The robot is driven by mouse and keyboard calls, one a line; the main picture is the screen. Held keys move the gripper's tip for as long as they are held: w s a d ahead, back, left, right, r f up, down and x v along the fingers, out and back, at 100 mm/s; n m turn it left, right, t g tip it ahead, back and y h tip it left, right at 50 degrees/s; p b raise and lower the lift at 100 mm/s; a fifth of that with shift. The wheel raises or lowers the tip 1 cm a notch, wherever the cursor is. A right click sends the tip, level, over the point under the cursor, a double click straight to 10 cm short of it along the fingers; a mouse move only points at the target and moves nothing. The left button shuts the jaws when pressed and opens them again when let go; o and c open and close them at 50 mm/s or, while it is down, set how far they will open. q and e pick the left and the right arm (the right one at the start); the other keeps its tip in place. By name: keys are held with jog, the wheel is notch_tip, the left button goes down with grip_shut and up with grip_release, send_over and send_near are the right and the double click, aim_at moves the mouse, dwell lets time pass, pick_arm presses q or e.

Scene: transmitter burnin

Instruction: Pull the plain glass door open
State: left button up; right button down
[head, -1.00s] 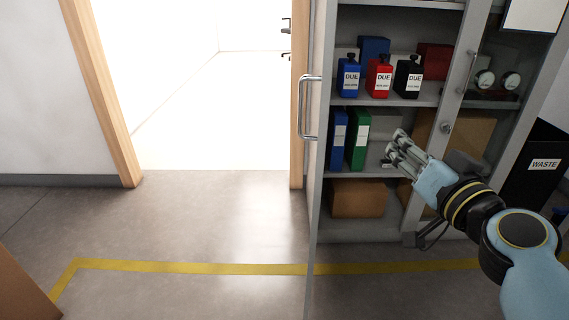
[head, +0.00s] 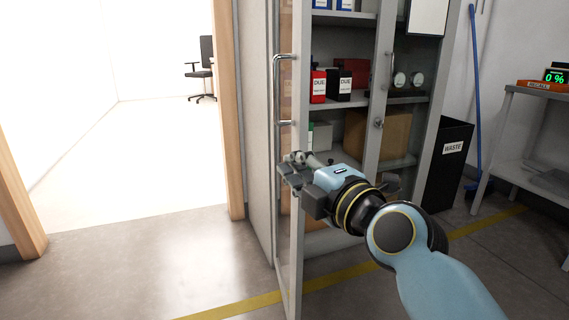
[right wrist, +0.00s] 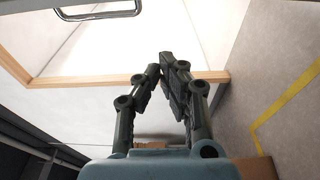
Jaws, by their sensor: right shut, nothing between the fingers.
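The plain glass door (head: 297,225) of the grey cabinet stands swung out, seen almost edge-on at the cabinet's left side in the head view. Its metal bar handle (head: 278,90) is on the face turned left. The handle also shows at the top left of the right wrist view (right wrist: 100,14). My right gripper (head: 294,165) is shut and empty, below the handle, overlapping the door's grey frame edge. I cannot tell whether it touches the frame. In the right wrist view its fingers (right wrist: 166,75) are close together. My left gripper is out of view.
The other cabinet door has a sheet (head: 428,15) on it. A black waste bin (head: 447,165) and a grey table (head: 535,115) are at the right. A bright doorway and clear floor (head: 140,255) lie left.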

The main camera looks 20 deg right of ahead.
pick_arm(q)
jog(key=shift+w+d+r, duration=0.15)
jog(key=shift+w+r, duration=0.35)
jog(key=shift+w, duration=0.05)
pick_arm(e)
jog(key=w+d, duration=0.2)
jog(key=w, duration=0.6)
jog(key=shift+w, duration=0.3)
